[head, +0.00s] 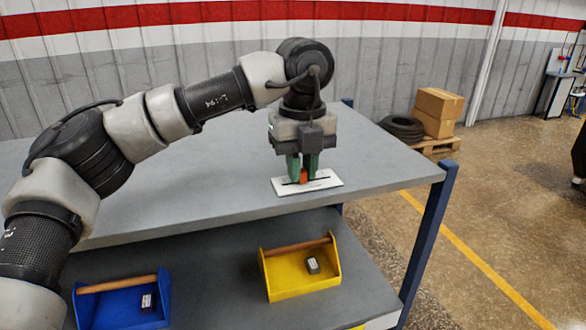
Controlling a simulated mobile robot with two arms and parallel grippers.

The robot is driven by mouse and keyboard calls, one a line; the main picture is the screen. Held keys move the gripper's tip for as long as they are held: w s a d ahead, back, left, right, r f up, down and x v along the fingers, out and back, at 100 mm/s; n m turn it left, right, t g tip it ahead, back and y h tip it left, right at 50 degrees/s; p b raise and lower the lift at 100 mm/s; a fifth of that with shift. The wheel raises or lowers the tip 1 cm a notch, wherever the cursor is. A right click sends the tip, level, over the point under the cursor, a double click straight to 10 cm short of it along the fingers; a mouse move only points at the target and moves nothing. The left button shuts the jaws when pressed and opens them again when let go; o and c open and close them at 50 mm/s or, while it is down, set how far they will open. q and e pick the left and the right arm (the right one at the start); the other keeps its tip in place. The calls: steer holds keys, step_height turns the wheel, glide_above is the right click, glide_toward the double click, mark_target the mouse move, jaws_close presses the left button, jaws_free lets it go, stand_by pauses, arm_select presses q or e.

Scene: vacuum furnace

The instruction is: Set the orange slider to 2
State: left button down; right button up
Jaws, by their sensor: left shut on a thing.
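The orange slider (304,176) stands on a white panel (325,182) with a dark slot line, near the right part of the grey table top. My left gripper (303,174) comes down from above with its green fingers shut on the slider. The fingers hide most of the slider and the middle of the panel. The scale marks on the panel are too small to read, so I cannot tell the slider's setting. My right gripper is not in view.
The table top (200,200) is otherwise clear. On the shelf below stand a blue tote (110,312) and a yellow tote (300,284), each with a small dark item. A blue table leg (428,240) stands at the right. Boxes (438,105) and tires (402,128) are on the floor behind.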

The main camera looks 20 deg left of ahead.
arm_select(q)
steer(key=c, duration=1.1)
jaws_free()
steer(key=shift+s+a+r, duration=0.1)
steer(key=shift+s+a, duration=0.05)
steer(key=shift+s, duration=0.05)
steer(key=shift+w, duration=0.1)
steer(key=shift+r, duration=0.3)
step_height(320, 180, up, 10)
steer(key=shift+r+b, duration=0.1)
steer(key=shift+b, duration=0.85)
